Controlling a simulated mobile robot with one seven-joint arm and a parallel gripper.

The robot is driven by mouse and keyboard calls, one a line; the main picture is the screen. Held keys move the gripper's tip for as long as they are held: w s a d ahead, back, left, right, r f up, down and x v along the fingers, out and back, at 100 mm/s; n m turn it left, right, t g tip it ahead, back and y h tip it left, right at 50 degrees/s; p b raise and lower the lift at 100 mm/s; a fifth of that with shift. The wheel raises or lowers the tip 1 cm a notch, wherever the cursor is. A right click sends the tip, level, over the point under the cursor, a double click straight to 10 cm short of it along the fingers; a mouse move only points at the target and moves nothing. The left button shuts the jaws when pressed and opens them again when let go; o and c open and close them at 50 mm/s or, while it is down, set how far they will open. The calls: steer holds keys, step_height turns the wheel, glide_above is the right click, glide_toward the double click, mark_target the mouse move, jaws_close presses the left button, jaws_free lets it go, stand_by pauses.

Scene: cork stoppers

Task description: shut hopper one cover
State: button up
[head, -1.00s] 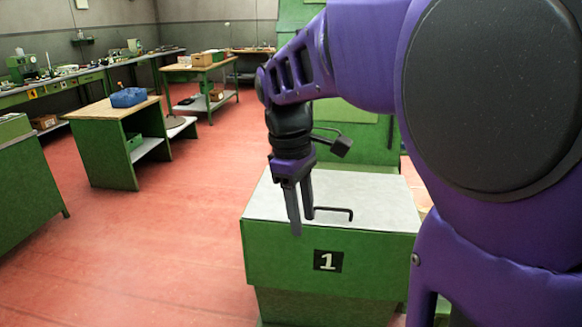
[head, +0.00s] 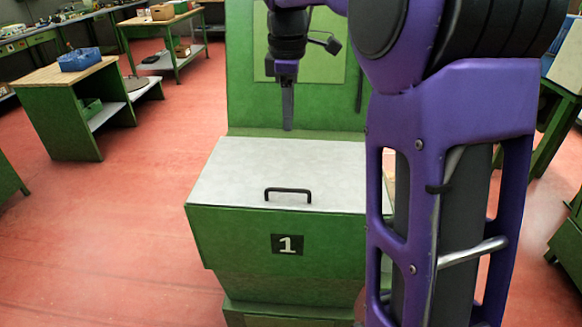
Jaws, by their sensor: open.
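Hopper one (head: 275,240) is a green box with a black "1" label on its front. Its pale grey cover (head: 240,172) lies flat across the top, shut, with a black bar handle (head: 288,190) near the front edge. My gripper (head: 288,128) hangs fingers down above the rear of the cover, behind the handle and apart from it. It is seen edge-on, so the fingers overlap, and it holds nothing that I can see. My purple arm hides the right side of the hopper.
A green panel (head: 245,75) stands right behind the hopper. A green bench (head: 70,110) with a blue bin (head: 80,60) is at the left. Red floor (head: 150,170) is free left of the hopper. Another green bench shows at the right.

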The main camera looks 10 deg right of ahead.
steer(key=f, duration=0.5)
steer(key=f+b, duration=0.1)
steer(key=f, duration=0.5)
steer(key=w+f, duration=0.1)
steer(key=f, duration=0.4)
steer(key=shift+d+f+b, duration=0.2)
steer(key=shift+b, duration=0.2)
steer(key=shift+c, duration=0.2)
jaws_close()
steer(key=shift+o, duration=0.2)
jaws_free()
steer(key=shift+r, duration=0.1)
